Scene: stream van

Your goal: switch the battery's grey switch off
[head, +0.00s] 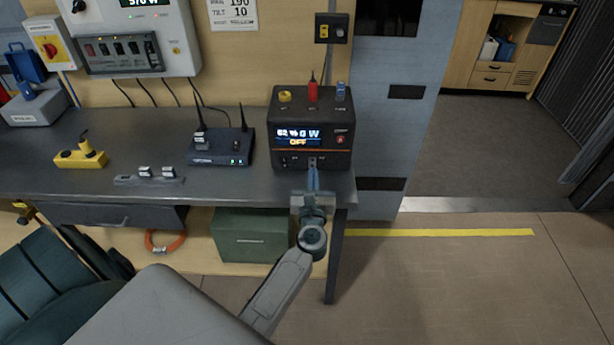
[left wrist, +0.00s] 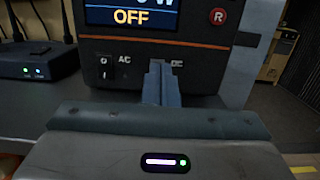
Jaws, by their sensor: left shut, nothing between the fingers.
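The battery (head: 310,112) is a dark box with an orange stripe, standing on the right end of the workbench. Its display (head: 298,136) reads OFF, which also shows on the display in the left wrist view (left wrist: 131,16). My left gripper (head: 313,166) is shut and empty, with its fingertips at the lower front of the battery. In the left wrist view the shut fingers (left wrist: 160,68) stand between the AC switch (left wrist: 104,67) and the DC label (left wrist: 177,64). They hide the panel behind them, and I cannot tell whether they touch it. No grey switch shows clearly. My right gripper is not in view.
A router (head: 220,146) with antennas stands left of the battery on the workbench (head: 110,190). A yellow device (head: 80,157) lies further left. A green box (head: 252,238) sits below the bench. The floor to the right is open.

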